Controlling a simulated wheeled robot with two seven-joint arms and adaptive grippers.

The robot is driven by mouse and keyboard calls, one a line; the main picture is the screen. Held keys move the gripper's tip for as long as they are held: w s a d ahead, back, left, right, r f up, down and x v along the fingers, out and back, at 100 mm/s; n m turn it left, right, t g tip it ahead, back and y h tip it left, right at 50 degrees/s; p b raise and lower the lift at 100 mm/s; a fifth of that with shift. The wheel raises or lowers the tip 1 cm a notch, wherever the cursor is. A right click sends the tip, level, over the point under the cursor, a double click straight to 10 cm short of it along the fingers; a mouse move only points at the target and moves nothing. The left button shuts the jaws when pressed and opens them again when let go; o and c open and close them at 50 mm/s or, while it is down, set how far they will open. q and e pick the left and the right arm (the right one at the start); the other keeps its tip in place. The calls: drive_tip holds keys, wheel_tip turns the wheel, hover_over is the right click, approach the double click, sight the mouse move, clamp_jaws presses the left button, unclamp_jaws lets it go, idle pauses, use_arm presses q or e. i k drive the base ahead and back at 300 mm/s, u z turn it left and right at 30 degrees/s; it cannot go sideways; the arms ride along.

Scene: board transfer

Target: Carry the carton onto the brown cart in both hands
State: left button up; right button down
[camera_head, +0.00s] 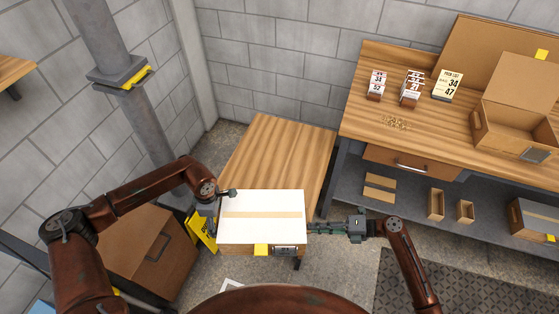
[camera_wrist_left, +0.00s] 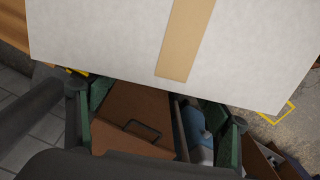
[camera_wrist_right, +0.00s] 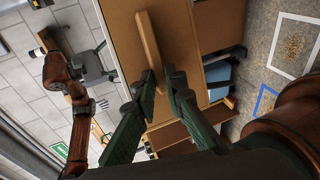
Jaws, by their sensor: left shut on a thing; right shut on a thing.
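The carton (camera_head: 262,205) has a white top with a tan tape strip and brown sides. In the head view it is held between my two grippers, over the near end of a wood-topped low table. My left gripper (camera_head: 218,203) is shut on its left side. My right gripper (camera_head: 311,228) is shut on its right side. In the right wrist view the fingers (camera_wrist_right: 162,78) meet a tan bar on a brown face. A brown unit with a handle (camera_head: 140,260), perhaps the brown cart, stands at left.
The wood-topped low table (camera_head: 280,145) is bare behind the carton. A workbench (camera_head: 400,150) with cards and an open box (camera_head: 515,115) stands at right. A grey pillar (camera_head: 130,90) rises at left. A yellow sign (camera_head: 203,238) stands between the brown unit and the carton.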

sight(273, 176)
drive_tip(key=i, duration=1)
